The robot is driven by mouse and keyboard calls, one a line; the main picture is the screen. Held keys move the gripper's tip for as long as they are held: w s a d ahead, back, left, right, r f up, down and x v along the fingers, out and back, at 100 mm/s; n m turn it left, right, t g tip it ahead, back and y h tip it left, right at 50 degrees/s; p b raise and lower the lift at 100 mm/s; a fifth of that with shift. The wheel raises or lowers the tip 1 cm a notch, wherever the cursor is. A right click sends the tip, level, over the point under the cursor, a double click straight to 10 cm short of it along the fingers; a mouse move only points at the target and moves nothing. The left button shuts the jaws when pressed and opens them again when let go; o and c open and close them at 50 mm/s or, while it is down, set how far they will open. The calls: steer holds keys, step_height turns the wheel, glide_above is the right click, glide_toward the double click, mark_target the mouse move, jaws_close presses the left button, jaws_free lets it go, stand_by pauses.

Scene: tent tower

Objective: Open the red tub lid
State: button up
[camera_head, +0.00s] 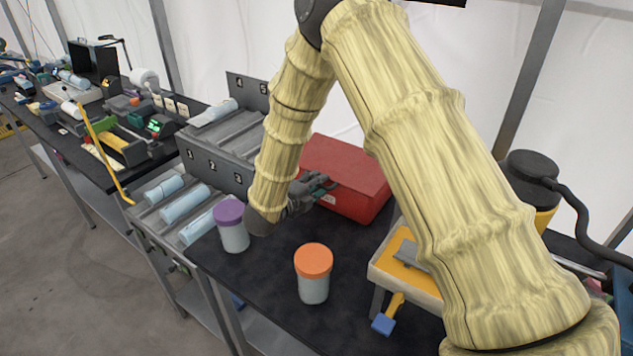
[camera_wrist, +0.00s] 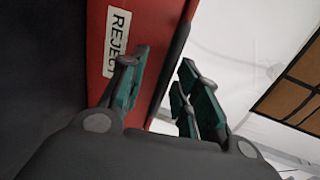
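The red tub (camera_head: 350,203) stands on the black tabletop behind the orange-capped jar. Its flat red lid (camera_head: 347,163) looks shut in the head view. In the wrist view the tub's red wall (camera_wrist: 98,45) carries a white REJECT label (camera_wrist: 117,40). My gripper (camera_head: 322,184) is at the tub's left front, close to the lid's edge. In the wrist view its teal-padded fingers (camera_wrist: 162,78) are apart. One finger overlaps the red wall, and the other is out past the tub's edge. I cannot tell whether either finger touches the tub. Nothing is held.
A purple-capped jar (camera_head: 232,228) stands just left of my gripper, and an orange-capped jar (camera_head: 313,272) stands in front. A grey numbered rack (camera_head: 232,175) with pale cylinders is at left. A yellow-topped stand (camera_head: 399,259) is at right. Black tabletop (camera_head: 268,288) is bare between the jars.

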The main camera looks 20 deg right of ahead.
steer(key=shift+w+d+f, duration=0.1)
steer(key=shift+w, duration=0.05)
steer(key=shift+s+r, duration=0.25)
steer(key=shift+s, duration=0.05)
steer(key=shift+w+f, duration=0.1)
jaws_close()
